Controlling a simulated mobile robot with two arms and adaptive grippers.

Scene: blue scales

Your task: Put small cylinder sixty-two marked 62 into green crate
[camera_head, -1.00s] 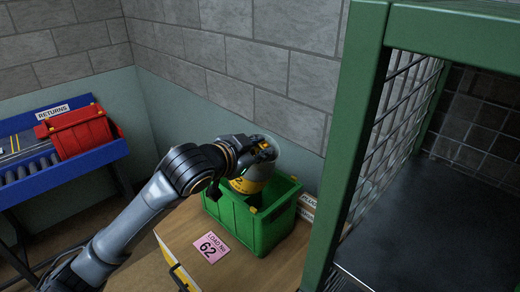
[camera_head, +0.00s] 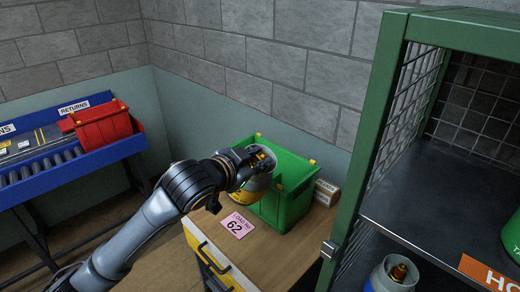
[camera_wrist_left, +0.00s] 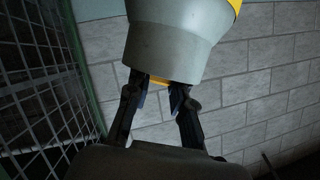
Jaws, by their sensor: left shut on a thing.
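My left gripper (camera_head: 257,160) is shut on a small grey cylinder with a yellow band (camera_head: 259,183). Its number cannot be read. In the head view the cylinder overlaps the near left side of the green crate (camera_head: 292,200); I cannot tell whether they touch. The crate stands on a wooden top beside a pink card reading 62 (camera_head: 236,225). In the left wrist view the fingers (camera_wrist_left: 160,92) are at one end of the cylinder's grey body (camera_wrist_left: 172,45). My right gripper is not in view.
A green mesh cage (camera_head: 372,130) with a dark shelf (camera_head: 430,205) rises to the right of the crate. Another grey cylinder (camera_head: 388,280) stands below that shelf. A red crate (camera_head: 105,125) sits on a blue roller table (camera_head: 60,170) at left.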

